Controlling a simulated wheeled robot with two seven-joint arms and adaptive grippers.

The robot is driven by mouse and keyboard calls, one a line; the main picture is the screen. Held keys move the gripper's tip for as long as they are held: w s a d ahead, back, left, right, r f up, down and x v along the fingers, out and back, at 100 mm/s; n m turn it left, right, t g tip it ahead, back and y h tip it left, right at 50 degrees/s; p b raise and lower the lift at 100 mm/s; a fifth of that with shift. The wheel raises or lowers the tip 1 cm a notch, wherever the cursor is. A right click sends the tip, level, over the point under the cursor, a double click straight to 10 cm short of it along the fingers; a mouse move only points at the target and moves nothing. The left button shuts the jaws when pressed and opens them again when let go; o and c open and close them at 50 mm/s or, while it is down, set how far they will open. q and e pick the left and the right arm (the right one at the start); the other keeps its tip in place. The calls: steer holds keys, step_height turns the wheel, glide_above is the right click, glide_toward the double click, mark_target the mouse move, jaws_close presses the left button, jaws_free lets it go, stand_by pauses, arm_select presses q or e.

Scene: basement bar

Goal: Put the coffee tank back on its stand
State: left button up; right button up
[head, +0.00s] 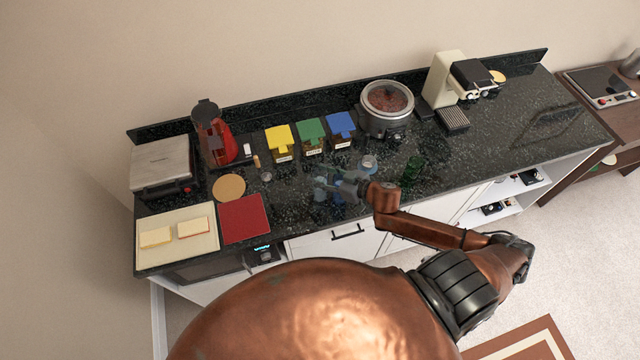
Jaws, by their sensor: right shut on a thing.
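My right arm reaches in from the lower right, and its gripper (340,186) is over the front middle of the dark counter. It is shut on a clear, bluish thing (320,189), perhaps the coffee tank; its outline is hard to make out against the speckled stone. I cannot tell whether it touches the counter. A red and black coffee machine (222,142) stands at the back left, and a cream and black one (450,80) at the back right. I cannot tell which has the tank's stand. My left gripper is out of view.
Yellow (280,142), green (311,134) and blue (341,128) lidded boxes line the back, beside a round steel cooker (386,106). A green glass (413,168) stands right of my gripper. A red mat (244,219) and bread board (177,252) lie left. The right counter is mostly clear.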

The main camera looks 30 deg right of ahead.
jaws_close()
steer(key=shift+r, duration=0.1)
